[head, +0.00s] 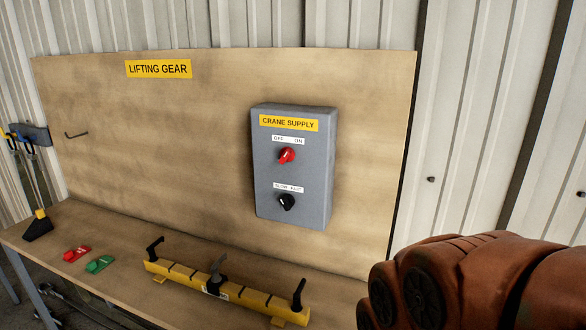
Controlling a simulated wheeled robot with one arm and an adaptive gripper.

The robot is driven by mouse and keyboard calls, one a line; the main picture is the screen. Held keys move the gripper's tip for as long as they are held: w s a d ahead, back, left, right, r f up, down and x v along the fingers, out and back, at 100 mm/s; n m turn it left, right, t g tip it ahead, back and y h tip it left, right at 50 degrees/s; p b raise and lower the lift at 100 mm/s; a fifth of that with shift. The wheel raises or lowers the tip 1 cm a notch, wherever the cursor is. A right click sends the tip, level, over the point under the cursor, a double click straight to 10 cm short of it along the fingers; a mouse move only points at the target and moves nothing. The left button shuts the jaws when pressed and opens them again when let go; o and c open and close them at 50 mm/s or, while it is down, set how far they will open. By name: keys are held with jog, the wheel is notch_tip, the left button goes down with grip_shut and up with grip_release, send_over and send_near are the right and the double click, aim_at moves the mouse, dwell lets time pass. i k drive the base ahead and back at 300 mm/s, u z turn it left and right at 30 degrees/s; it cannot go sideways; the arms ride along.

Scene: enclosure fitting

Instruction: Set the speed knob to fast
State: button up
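The speed knob (287,202) is a small black rotary knob low on the front of a grey box (263,180). A white label (288,188) above it reads SLOW and FAST. The knob seems to be turned toward the SLOW side, but it is too small to be sure. No gripper shows at the knob. My gripper is not in view; only a rust-coloured part of my arm shows at the lower right, apart from the box.
A red knob (287,155) under an OFF/ON label sits above the speed knob. The box hangs on a wooden board (180,130). Below, the bench holds a yellow bar (245,296) with dark upright handles and red (77,254) and green (99,264) pieces. The space before the box is clear.

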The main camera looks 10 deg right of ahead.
aim_at(287, 200)
jog(key=z, duration=1.45)
jog(key=k, duration=1.25)
jog(key=u, duration=1.6)
jog(key=i, duration=0.5)
jog(key=u, duration=0.1)
